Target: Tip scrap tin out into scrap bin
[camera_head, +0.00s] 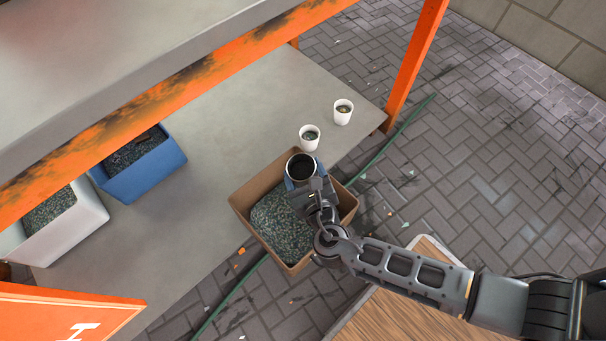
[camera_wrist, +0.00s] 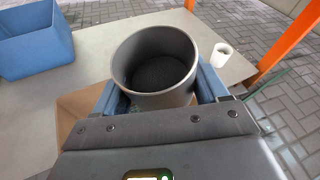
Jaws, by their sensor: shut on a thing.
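The scrap tin is a grey metal cylinder (camera_head: 301,166) with dark granular stuff inside. It also shows large in the wrist view (camera_wrist: 157,65), upright and open at the top. My gripper (camera_head: 300,184) is shut on the tin, with blue finger pads on both sides of it. The tin is held over the far part of a brown open bin (camera_head: 243,203), which holds green-grey granules. I take this bin for the scrap bin. My gripper and wrist hide its right part.
Two white cups (camera_head: 309,138) (camera_head: 343,112) stand on the grey shelf behind the bin. A blue bin (camera_head: 142,168) and a white bin (camera_head: 68,222) with granules are at left. An orange post (camera_head: 415,65) rises at the shelf corner. A wooden top (camera_head: 420,310) lies below my arm.

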